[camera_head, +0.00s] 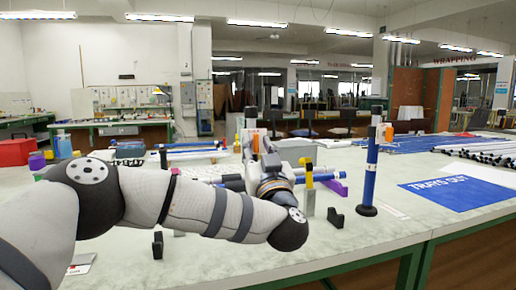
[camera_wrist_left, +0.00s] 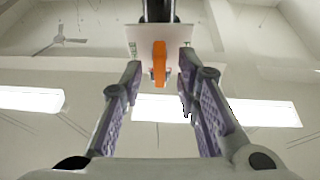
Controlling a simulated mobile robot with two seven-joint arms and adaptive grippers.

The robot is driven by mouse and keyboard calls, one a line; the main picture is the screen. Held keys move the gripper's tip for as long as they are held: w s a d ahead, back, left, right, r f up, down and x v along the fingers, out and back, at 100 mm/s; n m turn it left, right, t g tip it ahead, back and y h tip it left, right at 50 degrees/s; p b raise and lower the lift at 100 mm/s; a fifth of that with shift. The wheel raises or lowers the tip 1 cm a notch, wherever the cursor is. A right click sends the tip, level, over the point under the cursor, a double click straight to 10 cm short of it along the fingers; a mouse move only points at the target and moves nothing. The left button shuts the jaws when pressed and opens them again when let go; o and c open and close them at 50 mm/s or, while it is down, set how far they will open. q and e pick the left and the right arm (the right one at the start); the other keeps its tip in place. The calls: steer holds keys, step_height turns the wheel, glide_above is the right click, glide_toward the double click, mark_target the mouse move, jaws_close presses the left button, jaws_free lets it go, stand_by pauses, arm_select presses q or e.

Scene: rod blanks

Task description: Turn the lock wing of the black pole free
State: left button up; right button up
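The black pole (camera_wrist_left: 158,10) shows at the top of the left wrist view, with a white plate (camera_wrist_left: 133,38) at its end. The orange lock wing (camera_wrist_left: 159,63) stands out from this plate. My left gripper (camera_wrist_left: 160,68) is open, with one purple-padded finger on each side of the wing and a visible gap to both. In the head view my left gripper (camera_head: 257,148) points upward at the orange wing (camera_head: 256,144), and the gripper and wrist hide much of the pole's lower part. My right gripper is not in view.
A blue pole (camera_head: 370,175) with a black foot and its own orange wing (camera_head: 388,133) stands to the right. Rods lie behind the wrist. A blue mat (camera_head: 460,192) lies at the right.

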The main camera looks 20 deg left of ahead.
arm_select(q)
jaws_close()
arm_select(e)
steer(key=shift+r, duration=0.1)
